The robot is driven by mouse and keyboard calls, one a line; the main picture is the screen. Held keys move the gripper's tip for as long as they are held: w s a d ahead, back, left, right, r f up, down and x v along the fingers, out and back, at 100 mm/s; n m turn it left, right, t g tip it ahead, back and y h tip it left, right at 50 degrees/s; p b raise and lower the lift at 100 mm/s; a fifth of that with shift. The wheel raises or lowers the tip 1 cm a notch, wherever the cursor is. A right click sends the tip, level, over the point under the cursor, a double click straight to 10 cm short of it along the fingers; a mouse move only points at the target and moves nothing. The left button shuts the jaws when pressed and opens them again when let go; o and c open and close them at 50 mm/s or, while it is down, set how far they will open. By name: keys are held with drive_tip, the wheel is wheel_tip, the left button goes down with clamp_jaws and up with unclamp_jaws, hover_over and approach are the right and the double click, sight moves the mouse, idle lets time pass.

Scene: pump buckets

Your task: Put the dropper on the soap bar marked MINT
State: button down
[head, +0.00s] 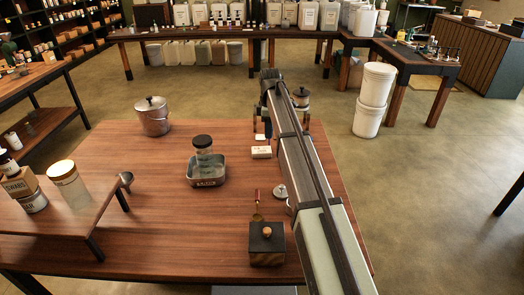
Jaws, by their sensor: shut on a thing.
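My gripper (266,127) is at the far end of my arm, low over the table and partly hidden by the arm. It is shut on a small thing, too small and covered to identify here. A pale soap bar (261,152) lies on the table just in front of the gripper. Another small pale block (260,137) shows right by the fingers, partly covered. Any marking on either is too small to read, so I cannot tell which is MINT. I cannot make out the dropper clearly anywhere.
A raised shelf (70,218) holds jars at left.

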drive_tip(key=r, duration=0.2)
hover_over(261, 149)
drive_tip(key=shift+m, duration=0.4)
drive_tip(key=shift+s+d+f, duration=0.1)
drive_tip(key=shift+s+f, duration=0.05)
drive_tip(key=shift+f, duration=5.05)
drive_tip(key=shift+f, duration=0.1)
drive_tip(key=c, duration=0.9)
unclamp_jaws()
drive_tip(key=shift+o, duration=0.2)
wheel_tip(261, 149, up, 12)
